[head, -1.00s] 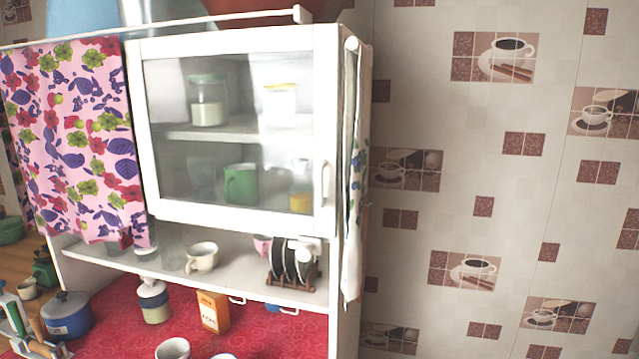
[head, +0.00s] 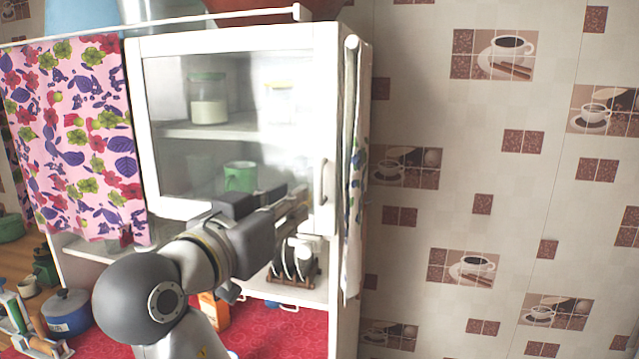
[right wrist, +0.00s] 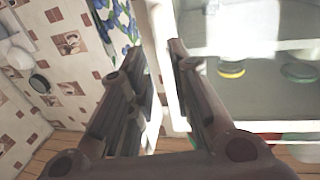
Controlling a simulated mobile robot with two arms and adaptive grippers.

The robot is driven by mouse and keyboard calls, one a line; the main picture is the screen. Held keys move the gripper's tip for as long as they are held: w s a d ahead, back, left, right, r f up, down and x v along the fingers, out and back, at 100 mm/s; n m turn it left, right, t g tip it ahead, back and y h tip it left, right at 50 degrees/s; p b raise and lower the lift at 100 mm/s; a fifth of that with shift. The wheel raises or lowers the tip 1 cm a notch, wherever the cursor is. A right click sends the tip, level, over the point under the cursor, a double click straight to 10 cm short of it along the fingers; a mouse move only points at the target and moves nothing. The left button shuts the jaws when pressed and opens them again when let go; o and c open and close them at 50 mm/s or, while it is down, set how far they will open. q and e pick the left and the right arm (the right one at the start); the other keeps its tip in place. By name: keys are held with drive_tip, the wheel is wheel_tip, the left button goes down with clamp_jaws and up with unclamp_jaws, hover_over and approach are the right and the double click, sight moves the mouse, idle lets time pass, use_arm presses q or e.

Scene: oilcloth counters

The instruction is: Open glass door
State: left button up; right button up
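The glass door (head: 232,37) of the white wall cabinet is shut, with a white frame around its pane. Its upright white handle (head: 327,183) is on the right side of the frame. My right gripper (head: 296,198) is in front of the door's lower right part, just left of the handle in the head view. In the right wrist view its two fingers are apart (right wrist: 156,58), with the white door frame visible between them. I cannot make out the handle between the fingers there. My left gripper is not in view.
A white patterned towel (head: 353,180) hangs at the cabinet's right side. A floral curtain (head: 75,140) hangs at its left. Below are a plate rack (head: 292,270), a blue pot (head: 67,312) and a red countertop. The tiled wall on the right is clear.

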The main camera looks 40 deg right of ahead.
sight(318, 185)
drive_tip(key=p+x, duration=0.4)
drive_tip(key=x, duration=0.5)
drive_tip(key=shift+d+r+p, duration=0.1)
drive_tip(key=shift+d+p, duration=0.1)
drive_tip(key=shift+p, duration=0.15)
drive_tip(key=shift+w+d, duration=0.35)
drive_tip(key=shift+d, duration=0.15)
drive_tip(key=shift+w, duration=0.1)
drive_tip(key=shift+c, duration=0.3)
clamp_jaws()
